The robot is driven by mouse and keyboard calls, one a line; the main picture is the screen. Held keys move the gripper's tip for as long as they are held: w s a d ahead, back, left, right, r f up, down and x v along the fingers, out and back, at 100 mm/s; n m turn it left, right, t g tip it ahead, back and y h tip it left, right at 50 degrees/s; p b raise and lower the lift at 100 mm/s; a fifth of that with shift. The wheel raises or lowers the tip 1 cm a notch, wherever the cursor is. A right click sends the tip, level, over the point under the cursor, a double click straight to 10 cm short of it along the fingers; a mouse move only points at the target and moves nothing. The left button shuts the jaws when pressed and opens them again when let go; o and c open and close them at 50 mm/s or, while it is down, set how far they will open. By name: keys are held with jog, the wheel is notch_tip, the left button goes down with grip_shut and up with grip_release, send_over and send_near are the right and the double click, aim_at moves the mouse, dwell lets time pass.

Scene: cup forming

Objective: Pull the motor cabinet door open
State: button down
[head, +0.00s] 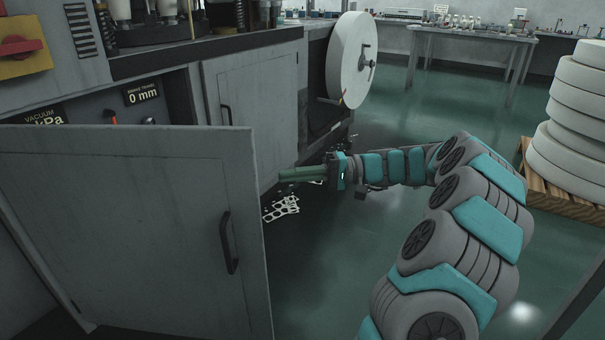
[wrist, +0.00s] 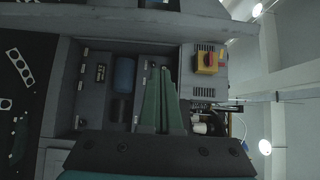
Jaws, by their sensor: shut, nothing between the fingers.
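A grey cabinet door (head: 130,235) stands swung open across the left foreground, with a dark handle (head: 228,243) near its free right edge. A second grey door (head: 258,110) farther along the machine looks closed and has its own dark handle (head: 227,115). In the wrist view an open bay shows a blue cylinder (wrist: 124,75), which looks like a motor. My gripper (head: 281,175) is right of the open door's free edge, apart from its handle. Its green fingers are shut and empty, pointing left in the head view; they also show in the wrist view (wrist: 160,75).
A yellow and red switch (head: 20,45) is at the upper left. A white reel (head: 350,60) hangs at the machine's far end. White scrap (head: 281,208) lies on the floor below my gripper. White rolls on a pallet (head: 560,190) stand at right. The middle floor is clear.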

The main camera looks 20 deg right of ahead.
jog(key=s+a, duration=0.2)
jog(key=a, duration=0.4)
jog(key=shift+s+p, duration=0.3)
jog(key=shift+s, duration=0.05)
jog(key=shift+a, duration=0.15)
